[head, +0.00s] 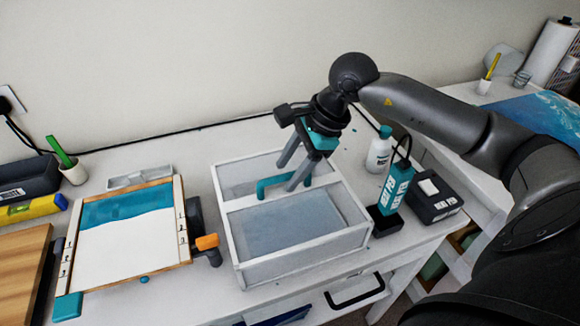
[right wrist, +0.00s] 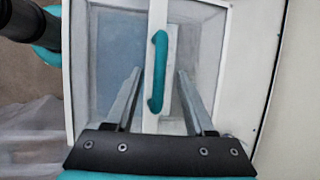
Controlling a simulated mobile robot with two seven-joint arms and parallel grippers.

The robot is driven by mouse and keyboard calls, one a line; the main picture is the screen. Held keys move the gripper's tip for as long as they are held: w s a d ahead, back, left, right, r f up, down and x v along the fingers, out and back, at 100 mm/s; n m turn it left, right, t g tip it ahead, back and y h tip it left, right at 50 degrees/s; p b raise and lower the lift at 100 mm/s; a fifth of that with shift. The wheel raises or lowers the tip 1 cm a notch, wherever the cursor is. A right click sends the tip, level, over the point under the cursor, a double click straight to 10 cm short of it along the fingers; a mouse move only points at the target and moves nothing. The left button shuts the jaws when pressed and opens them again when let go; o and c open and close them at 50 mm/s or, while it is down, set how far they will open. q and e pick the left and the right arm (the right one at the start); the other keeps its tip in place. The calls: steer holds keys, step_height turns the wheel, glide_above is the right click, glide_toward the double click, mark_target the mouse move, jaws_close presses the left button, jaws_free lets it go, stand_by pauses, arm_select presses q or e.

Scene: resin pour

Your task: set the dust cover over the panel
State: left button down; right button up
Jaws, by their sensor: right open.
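The dust cover (head: 231,231) is a clear box with a white frame and a teal bar handle (right wrist: 157,72) on its top. It stands on the table in the middle of the head view, right of the panel. The panel (head: 128,245) is a wooden-edged board, white with a teal band at its far end, uncovered. My right gripper (head: 287,177) is over the cover, pointing down, open. In the right wrist view its two fingers (right wrist: 160,72) lie either side of the handle, with gaps showing. My left gripper is not in view.
An orange-tipped dark tool (head: 206,242) lies between panel and cover. Right of the cover stand a teal carton (head: 396,187), a white bottle (head: 379,152) and a black box (head: 434,197). A cup with a green stick (head: 74,173) and a yellow level (head: 32,210) are at left.

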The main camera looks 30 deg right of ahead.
steer(key=b+v, duration=0.1)
steer(key=v, duration=1.4)
steer(key=shift+d+r, duration=0.1)
steer(key=shift+r, duration=0.05)
